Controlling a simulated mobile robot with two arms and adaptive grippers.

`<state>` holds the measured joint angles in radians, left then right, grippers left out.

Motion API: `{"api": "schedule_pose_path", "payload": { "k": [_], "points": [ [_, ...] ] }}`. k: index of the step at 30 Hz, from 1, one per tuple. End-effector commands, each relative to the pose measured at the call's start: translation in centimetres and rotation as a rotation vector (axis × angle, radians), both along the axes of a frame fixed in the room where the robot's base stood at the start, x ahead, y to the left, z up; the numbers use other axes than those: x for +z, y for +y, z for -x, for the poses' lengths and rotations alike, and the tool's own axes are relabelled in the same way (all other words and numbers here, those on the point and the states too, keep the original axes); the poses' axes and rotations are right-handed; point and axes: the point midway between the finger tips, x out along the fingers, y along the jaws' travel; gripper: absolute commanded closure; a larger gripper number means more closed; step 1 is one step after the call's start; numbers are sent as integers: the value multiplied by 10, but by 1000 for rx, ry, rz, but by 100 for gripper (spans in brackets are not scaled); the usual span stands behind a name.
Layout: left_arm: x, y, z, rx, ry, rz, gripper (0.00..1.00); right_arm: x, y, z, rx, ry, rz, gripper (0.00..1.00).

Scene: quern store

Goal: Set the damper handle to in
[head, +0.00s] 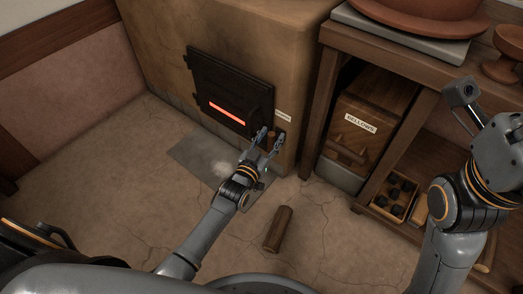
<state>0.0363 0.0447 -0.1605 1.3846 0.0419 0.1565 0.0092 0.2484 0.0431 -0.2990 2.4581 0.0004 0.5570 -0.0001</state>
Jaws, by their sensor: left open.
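The tan stove (180,45) stands at the back with a black firebox door and a glowing red slot. A small white label, too small to read clearly, is on its front at the lower right. Below the label is a small dark piece (281,136), which looks like the damper handle; its in or out position cannot be told. My left gripper (269,138) is open in front of it, its fingers close to the dark piece and partly hiding it. Contact cannot be told. My right arm rises at the right; its gripper fingers do not show.
A wooden block (279,229) lies on the floor right of my left forearm. A labelled wooden box (357,119) sits under the wooden bench (385,50), with a tray of dark lumps (395,194) on its lower shelf. The floor at left is clear.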

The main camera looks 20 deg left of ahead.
Motion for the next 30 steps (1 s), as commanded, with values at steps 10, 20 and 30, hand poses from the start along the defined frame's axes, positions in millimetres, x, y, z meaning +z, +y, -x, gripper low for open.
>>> {"api": "schedule_pose_path", "payload": {
  "k": [10, 20, 30],
  "points": [
    [-1, 11, 73, -1, 2, 0, 55, 0, 0, 0, 1, -1, 1, 60],
    [0, 14, 98, -1, 0, -1, 55, 1, 0, 0, 1, -1, 1, 60],
    [0, 14, 98, -1, 0, 0, 55, 1, 1, 0, 1, -1, 1, 60]
  ]
}}
